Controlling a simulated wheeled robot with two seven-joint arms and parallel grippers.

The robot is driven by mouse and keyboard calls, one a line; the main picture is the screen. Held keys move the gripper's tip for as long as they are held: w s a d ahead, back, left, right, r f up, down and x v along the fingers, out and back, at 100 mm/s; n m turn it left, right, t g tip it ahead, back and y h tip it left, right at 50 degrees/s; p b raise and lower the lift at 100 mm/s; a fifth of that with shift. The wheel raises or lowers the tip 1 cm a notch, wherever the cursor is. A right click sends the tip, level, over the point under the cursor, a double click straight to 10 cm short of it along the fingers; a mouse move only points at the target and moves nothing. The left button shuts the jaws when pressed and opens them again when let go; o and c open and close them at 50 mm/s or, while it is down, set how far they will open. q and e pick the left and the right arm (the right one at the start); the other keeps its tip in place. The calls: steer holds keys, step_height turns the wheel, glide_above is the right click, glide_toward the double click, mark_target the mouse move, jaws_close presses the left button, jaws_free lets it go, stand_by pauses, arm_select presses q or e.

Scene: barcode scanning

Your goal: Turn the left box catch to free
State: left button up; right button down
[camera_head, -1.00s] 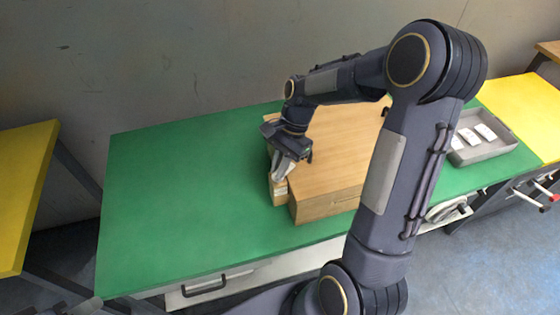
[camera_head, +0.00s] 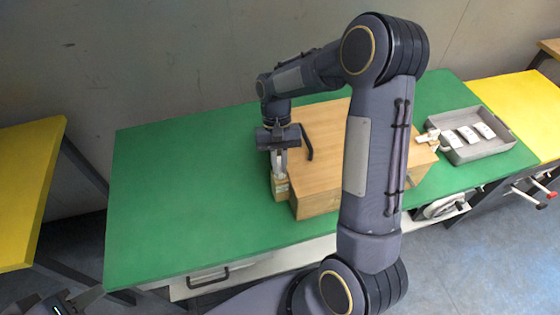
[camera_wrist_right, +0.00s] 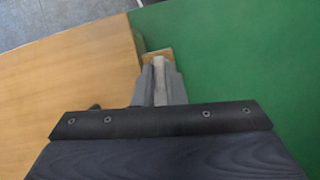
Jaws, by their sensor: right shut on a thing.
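The wooden box (camera_head: 325,180) stands on the green table with a dark handle (camera_head: 307,143) on its lid. The left box catch (camera_head: 281,189) is a small light wooden block at the box's left side. My right gripper (camera_head: 279,176) points down there with its fingers shut on the catch. In the right wrist view the closed fingers (camera_wrist_right: 159,80) hide most of the catch, and its wooden end (camera_wrist_right: 157,54) shows beyond them, beside the box edge. Part of my left gripper (camera_head: 75,302) shows at the bottom left corner; its jaws cannot be made out.
A grey tray (camera_head: 485,155) with several white items stands right of the box. A small light-coloured part (camera_head: 428,137) shows at the box's right side. The green table (camera_head: 180,190) is clear on the left. My right arm crosses in front of the box.

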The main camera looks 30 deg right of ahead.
steer(key=shift+n+h, duration=0.4)
steer(key=shift+n, duration=0.4)
steer(key=c, duration=1.5)
jaws_free()
steer(key=v, duration=0.8)
